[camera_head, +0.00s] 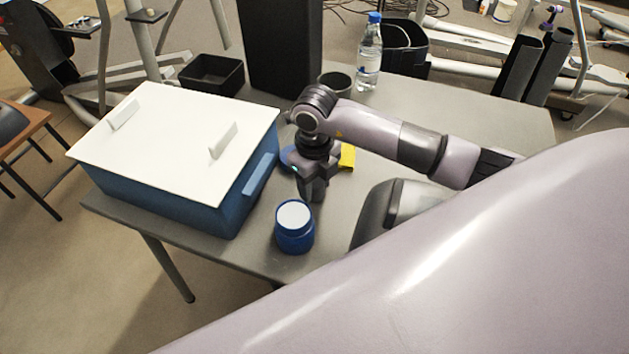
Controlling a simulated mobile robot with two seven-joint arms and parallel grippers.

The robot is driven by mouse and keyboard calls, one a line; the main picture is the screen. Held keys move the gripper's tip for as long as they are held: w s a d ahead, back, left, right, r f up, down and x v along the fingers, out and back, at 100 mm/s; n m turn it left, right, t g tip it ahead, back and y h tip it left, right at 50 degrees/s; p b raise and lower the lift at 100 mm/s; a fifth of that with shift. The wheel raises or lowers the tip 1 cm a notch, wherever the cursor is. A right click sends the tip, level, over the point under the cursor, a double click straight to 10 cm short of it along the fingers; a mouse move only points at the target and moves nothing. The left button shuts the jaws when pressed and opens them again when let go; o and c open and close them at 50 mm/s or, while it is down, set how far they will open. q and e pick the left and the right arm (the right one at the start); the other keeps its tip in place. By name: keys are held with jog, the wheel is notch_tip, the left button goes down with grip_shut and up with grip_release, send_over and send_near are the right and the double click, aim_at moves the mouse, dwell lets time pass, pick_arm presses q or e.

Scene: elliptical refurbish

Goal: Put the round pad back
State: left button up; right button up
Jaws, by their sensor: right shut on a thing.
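My right gripper (314,192) points down over the table, just behind and right of a blue jar with a white round top (294,227). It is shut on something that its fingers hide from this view. A blue, rounded thing (287,155) shows partly behind the gripper on its left. I cannot tell whether it is the round pad or whether it touches the gripper. A yellow thing (347,156) shows partly on the gripper's right. My left gripper is not in view.
A blue box with a white lid (175,145) fills the table's left side. A black tray (212,76), a dark cup (335,83), a water bottle (369,55) and a tall black block (281,45) stand at the back. The grey table (500,115) is clear at the right.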

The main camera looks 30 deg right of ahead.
jog(key=o, duration=0.9)
jog(key=shift+f, duration=0.1)
jog(key=shift+o, duration=0.2)
notch_tip(320, 180, up, 12)
jog(key=shift+r, duration=0.2)
